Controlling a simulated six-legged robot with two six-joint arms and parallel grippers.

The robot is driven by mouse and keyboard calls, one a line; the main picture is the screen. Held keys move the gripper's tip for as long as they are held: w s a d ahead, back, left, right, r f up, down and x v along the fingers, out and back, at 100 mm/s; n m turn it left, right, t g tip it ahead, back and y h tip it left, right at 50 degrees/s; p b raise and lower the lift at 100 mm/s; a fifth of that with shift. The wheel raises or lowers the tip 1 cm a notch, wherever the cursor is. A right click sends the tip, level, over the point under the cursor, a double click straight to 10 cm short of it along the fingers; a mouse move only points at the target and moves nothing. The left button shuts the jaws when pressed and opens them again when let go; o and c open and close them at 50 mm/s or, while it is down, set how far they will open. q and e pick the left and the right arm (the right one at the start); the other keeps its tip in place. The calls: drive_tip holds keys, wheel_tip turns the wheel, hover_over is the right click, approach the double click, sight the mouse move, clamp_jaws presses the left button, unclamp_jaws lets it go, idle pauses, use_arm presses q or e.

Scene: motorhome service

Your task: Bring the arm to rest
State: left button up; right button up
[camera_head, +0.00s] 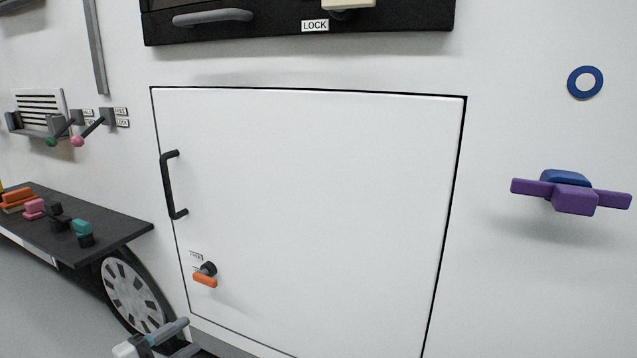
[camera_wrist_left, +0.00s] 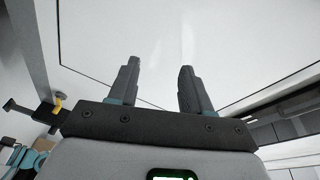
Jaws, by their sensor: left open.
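My left gripper (camera_head: 180,338) shows at the bottom edge of the head view, left of centre, low in front of the motorhome's side near the wheel. In the left wrist view its two grey fingers (camera_wrist_left: 157,88) stand apart with nothing between them. A white panel surface lies beyond the fingertips. Most of the left arm is out of the head view. My right gripper is not in either view.
A large white hatch door (camera_head: 320,210) has a black handle (camera_head: 170,185) and an orange knob (camera_head: 205,280). A dark shelf (camera_head: 115,225) with small coloured parts juts out at left above the wheel (camera_head: 132,295). A purple fitting (camera_head: 573,198) protrudes at right.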

use_arm(q)
drive_tip(key=d+n+g+y+p, duration=0.1)
drive_tip(key=d+n+g+p, duration=0.1)
drive_tip(key=d+n+p, duration=0.45)
drive_tip(key=s+d+f+n+g+y+p, duration=0.2)
drive_tip(key=s+d+f+n+g+p, duration=0.35)
drive_tip(key=d, duration=0.45)
drive_tip(key=s+f+n+g+y+p, duration=0.1)
drive_tip(key=s+f+n+g, duration=0.2)
drive_tip(key=s, duration=0.8)
drive_tip(key=s+f+n+g+y+p, duration=0.1)
drive_tip(key=s+f+n+g+y, duration=0.1)
drive_tip(key=s+f+n, duration=0.5)
drive_tip(key=s+n+g, duration=0.1)
drive_tip(key=s, duration=0.2)
drive_tip(key=shift+s+f+g+y+p, duration=0.2)
drive_tip(key=shift+s+g+y+p, duration=0.1)
drive_tip(key=shift+s+g+p, duration=0.1)
drive_tip(key=shift+w+a, duration=0.15)
drive_tip(key=shift+c, duration=0.6)
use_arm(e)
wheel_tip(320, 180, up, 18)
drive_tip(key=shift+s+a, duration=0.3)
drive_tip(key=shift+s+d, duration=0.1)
